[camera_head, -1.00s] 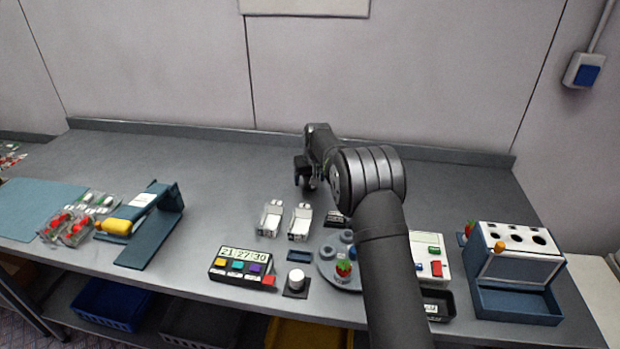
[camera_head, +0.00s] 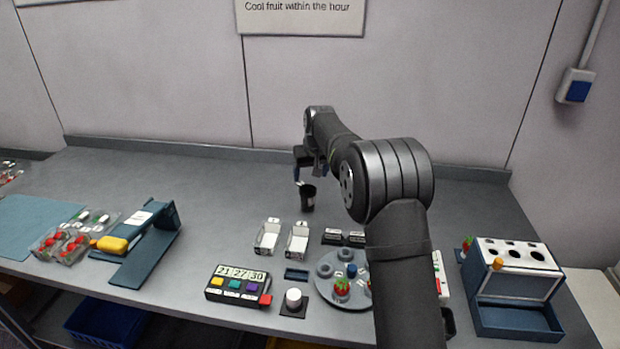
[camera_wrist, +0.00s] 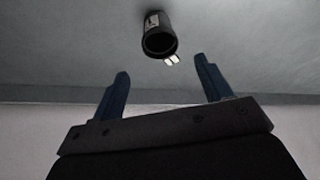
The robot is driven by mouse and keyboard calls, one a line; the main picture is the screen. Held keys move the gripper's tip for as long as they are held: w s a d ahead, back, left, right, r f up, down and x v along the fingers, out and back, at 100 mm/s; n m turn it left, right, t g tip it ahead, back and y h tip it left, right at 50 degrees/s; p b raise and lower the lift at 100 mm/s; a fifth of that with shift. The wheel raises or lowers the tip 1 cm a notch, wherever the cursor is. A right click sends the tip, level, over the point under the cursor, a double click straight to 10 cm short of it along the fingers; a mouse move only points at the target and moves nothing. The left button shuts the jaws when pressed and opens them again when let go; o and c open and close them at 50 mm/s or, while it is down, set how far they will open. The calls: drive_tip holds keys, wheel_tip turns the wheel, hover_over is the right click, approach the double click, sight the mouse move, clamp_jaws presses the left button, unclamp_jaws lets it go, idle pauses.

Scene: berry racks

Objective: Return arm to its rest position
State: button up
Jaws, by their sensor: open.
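My gripper (camera_head: 298,172) hangs over the back middle of the bench in the head view, with its fingers toward the table. In the wrist view its two blue fingers (camera_wrist: 160,88) are spread apart with nothing between them. A small black cup (camera_head: 308,197) stands on the bench just below and right of the fingers, apart from them. The cup also shows in the wrist view (camera_wrist: 156,22), with a small white item beside its mouth. My arm hides part of the bench right of centre.
Two white trays (camera_head: 268,235), a timer box (camera_head: 238,286), a white knob (camera_head: 293,299) and a round carousel (camera_head: 328,291) stand in front. A blue rack (camera_head: 515,318) is at right. A blue stand (camera_head: 150,250) and berry packs (camera_head: 66,240) are at left. The back-left bench is clear.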

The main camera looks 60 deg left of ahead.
sight(307, 186)
drive_tip(key=shift+f, duration=0.1)
drive_tip(key=x, duration=1.2)
drive_tip(key=shift+f, duration=0.35)
wheel_tip(307, 186, up, 3)
drive_tip(key=shift+r, duration=0.55)
drive_tip(key=shift+f, duration=0.1)
